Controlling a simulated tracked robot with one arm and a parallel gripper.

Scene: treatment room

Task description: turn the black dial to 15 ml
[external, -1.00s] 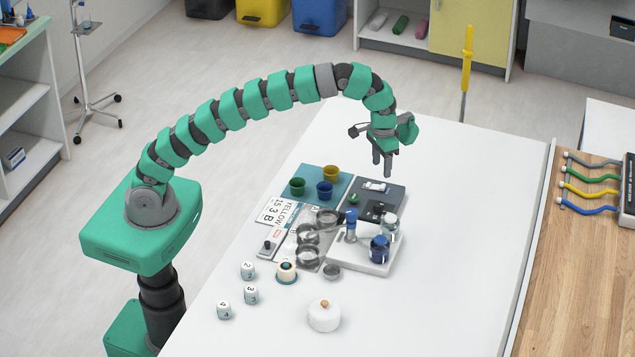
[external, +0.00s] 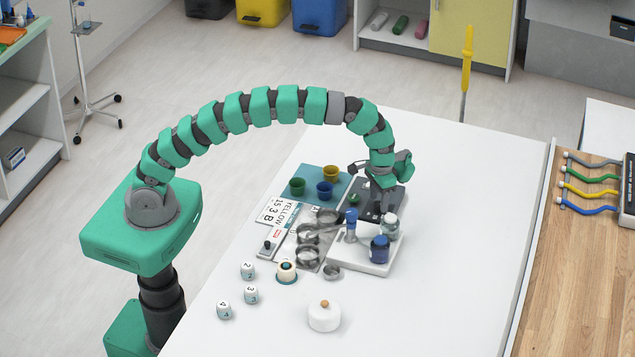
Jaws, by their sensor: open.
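A dark grey panel (external: 361,190) lies on the white table, behind a white tray. My gripper (external: 379,213) is open and points down over the front part of this panel, low and close to its surface. The black dial on the panel is hidden or merges with the dark fingers, so I cannot tell its setting or whether the fingers touch it. A small green button (external: 353,199) shows at the panel's left side.
The white tray (external: 350,262) with a dark blue jar (external: 380,249) and a clear jar (external: 390,226) stands close in front of my gripper. Coloured cups on a teal mat (external: 302,176) are at the left. The table's right side is clear.

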